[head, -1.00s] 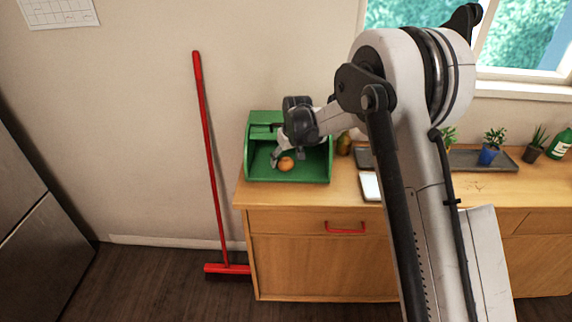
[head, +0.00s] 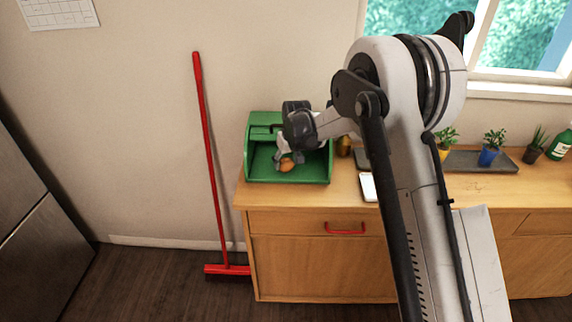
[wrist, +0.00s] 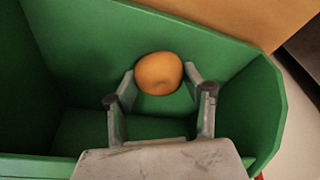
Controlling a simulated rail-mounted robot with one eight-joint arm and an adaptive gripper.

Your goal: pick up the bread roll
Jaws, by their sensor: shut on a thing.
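The bread roll (head: 287,165) is a small round orange-brown thing inside the green bread box (head: 254,174) on the left end of the counter. It also shows in the wrist view (wrist: 159,73), between the tips of my gripper's fingers. My gripper (wrist: 160,80) is shut on the roll, with one finger on each side of it. In the head view my gripper (head: 286,158) reaches into the open front of the box and covers part of the roll. I cannot tell whether the roll still touches the box floor.
The green box walls stand close around my gripper. A red broom (head: 210,150) leans on the wall to the left. Potted plants (head: 491,147) and a green bottle (head: 560,144) stand to the right. A white item (head: 368,187) lies on the wooden counter (head: 345,190).

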